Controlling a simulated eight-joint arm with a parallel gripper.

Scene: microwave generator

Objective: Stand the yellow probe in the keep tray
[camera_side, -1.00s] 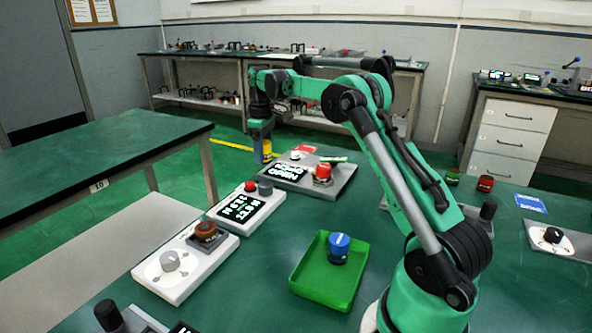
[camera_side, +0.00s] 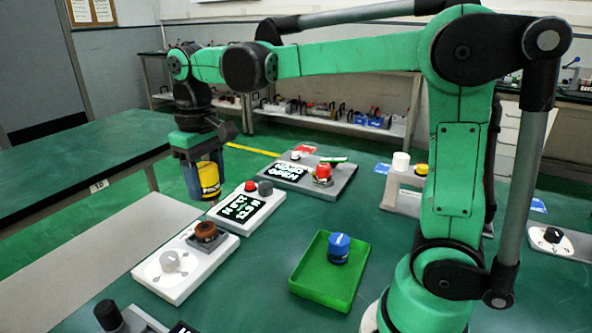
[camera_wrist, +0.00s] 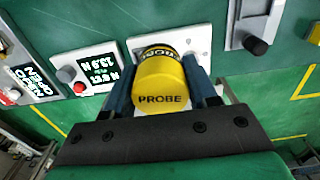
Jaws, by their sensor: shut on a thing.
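The yellow probe (camera_side: 209,178) is held upright between the blue fingers of my gripper (camera_side: 206,182), at the left edge of the near table and above its surface. In the wrist view the yellow probe (camera_wrist: 163,88) fills the space between the fingers (camera_wrist: 161,90), with "PROBE" readable on it. My gripper is shut on it. The green keep tray (camera_side: 318,282) lies to the right and nearer the side camera. A blue probe (camera_side: 339,248) stands upright in its far part. The tray's near part is bare.
Green table surface between these units and the tray is clear.

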